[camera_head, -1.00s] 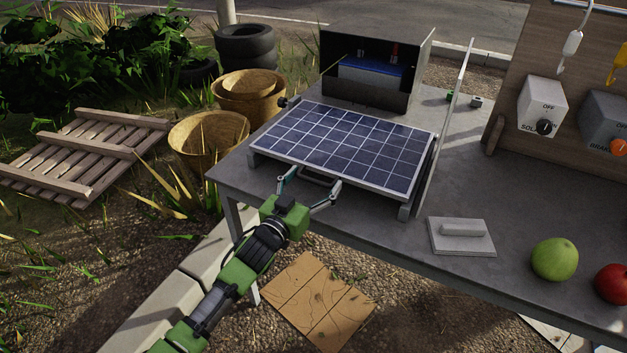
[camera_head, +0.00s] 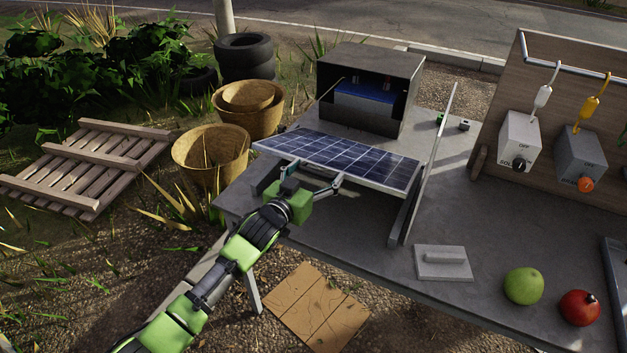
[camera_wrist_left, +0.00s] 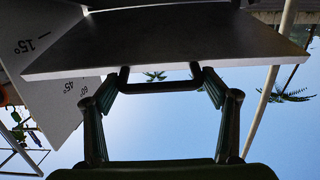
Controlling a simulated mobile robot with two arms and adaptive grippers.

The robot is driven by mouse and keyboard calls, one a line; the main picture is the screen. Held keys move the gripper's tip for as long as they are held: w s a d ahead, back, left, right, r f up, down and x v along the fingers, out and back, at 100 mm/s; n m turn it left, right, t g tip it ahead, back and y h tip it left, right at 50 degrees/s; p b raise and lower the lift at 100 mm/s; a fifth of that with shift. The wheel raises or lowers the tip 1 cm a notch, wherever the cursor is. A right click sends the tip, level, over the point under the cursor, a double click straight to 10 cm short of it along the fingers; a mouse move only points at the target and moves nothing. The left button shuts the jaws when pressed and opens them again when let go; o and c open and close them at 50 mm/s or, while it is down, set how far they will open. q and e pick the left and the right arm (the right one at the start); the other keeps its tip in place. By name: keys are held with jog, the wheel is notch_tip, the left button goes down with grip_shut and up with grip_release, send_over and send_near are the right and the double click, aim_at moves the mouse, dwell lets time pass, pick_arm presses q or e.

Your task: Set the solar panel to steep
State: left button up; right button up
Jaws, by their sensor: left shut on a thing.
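The blue solar panel (camera_head: 345,158) is tilted on the grey table, its near edge raised off the tabletop and its surface seen at a shallow angle. My left gripper (camera_head: 316,176) is at this near edge, shut on the panel's handle (camera_wrist_left: 160,86). The left wrist view shows the handle between the fingers and the panel's pale edge (camera_wrist_left: 165,58) above it. The angle plate (camera_wrist_left: 40,60) carries 15°, 45° and 60° marks; the panel edge crosses it between the 15° and 45° marks in that view. This thin plate (camera_head: 428,160) stands at the panel's right side.
A dark box (camera_head: 368,85) stands behind the panel. A white plate with a handle (camera_head: 443,262), a green fruit (camera_head: 524,286) and a red fruit (camera_head: 579,307) lie to the right. Two switch boxes, one light (camera_head: 519,140) and one grey (camera_head: 581,157), are on the wooden board.

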pick_arm(q)
jog(key=w+r, duration=0.1)
jog(key=r, duration=0.1)
jog(key=w+d+r+p, duration=0.1)
jog(key=r, duration=0.2)
jog(key=w+r+p, duration=0.1)
jog(key=r, duration=0.2)
jog(key=shift+w+d, duration=0.1)
jog(key=shift+d, duration=0.15)
jog(key=shift+c, duration=0.2)
jog(key=shift+o, duration=0.2)
jog(key=w+r, duration=0.1)
jog(key=w+d+r, duration=0.1)
jog(key=r, duration=0.1)
jog(key=w+r, duration=0.1)
jog(key=shift+w+d+r, duration=0.1)
jog(key=shift+d+r, duration=0.05)
jog(key=shift+d, duration=0.15)
jog(key=shift+w+d+r, duration=0.25)
jog(key=shift+w+r, duration=0.3)
jog(key=shift+r, duration=0.1)
jog(key=o, duration=1.2)
jog(key=shift+o, duration=0.3)
jog(key=shift+f, duration=0.15)
jog(key=shift+a+f, duration=0.1)
